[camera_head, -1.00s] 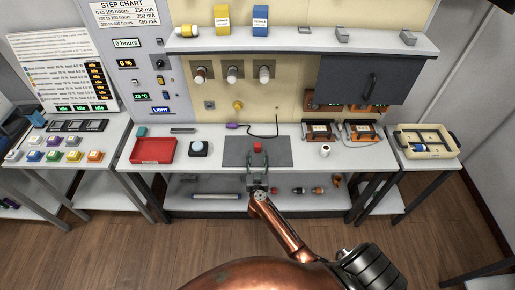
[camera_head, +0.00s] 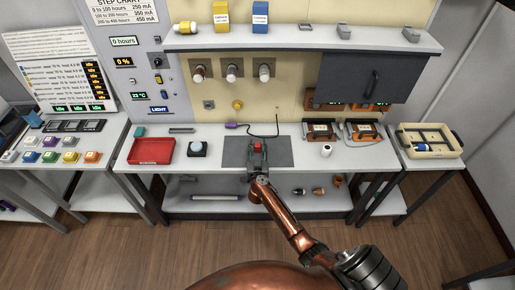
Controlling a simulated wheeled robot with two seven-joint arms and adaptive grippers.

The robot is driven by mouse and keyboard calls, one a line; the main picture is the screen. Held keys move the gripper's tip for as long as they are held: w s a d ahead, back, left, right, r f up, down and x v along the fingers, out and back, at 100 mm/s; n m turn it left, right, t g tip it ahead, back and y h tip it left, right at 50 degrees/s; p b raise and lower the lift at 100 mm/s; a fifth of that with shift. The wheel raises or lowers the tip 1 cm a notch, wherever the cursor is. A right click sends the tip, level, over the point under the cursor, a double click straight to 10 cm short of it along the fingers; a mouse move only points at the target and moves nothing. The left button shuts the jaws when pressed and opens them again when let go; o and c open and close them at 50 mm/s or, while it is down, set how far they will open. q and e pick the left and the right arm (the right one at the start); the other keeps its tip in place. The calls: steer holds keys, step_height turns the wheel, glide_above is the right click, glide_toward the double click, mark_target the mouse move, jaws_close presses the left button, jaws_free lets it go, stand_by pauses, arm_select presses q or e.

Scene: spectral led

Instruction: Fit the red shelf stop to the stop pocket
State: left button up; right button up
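The red shelf stop (camera_head: 257,145) is a small red piece over the dark grey mat (camera_head: 232,152) in the middle of the bench. My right gripper (camera_head: 257,151) is at it, with a finger close on each side. At this size I cannot tell whether the fingers touch or grip it. My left gripper is not in view. I cannot pick out the stop pocket for certain; small grey blocks (camera_head: 344,32) (camera_head: 410,34) sit on the upper shelf (camera_head: 290,42).
A red tray (camera_head: 151,151) and a round-topped button box (camera_head: 198,149) stand left of the mat. A white cup (camera_head: 326,150) and cradles (camera_head: 320,131) are to the right. A grey cabinet (camera_head: 350,80) juts out under the shelf. A cream crate (camera_head: 430,153) stands far right.

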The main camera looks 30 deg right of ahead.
mark_target(258, 146)
steer(key=c, duration=0.8)
steer(key=shift+o, duration=0.2)
steer(key=shift+r+p, duration=0.35)
steer(key=shift+r, duration=0.1)
steer(key=r+p, duration=0.1)
steer(key=r, duration=0.1)
steer(key=r+p, duration=0.1)
steer(key=shift+s+a+r+p, duration=0.1)
steer(key=shift+s+r+p, duration=0.15)
steer(key=shift+s+p, duration=0.1)
steer(key=s+a+r+p, duration=0.5)
steer(key=s+r, duration=0.3)
steer(key=s, duration=0.4)
steer(key=shift+a+r+p, duration=0.15)
steer(key=shift+r+p, duration=0.15)
steer(key=shift+p, duration=0.15)
steer(key=shift+s, duration=0.1)
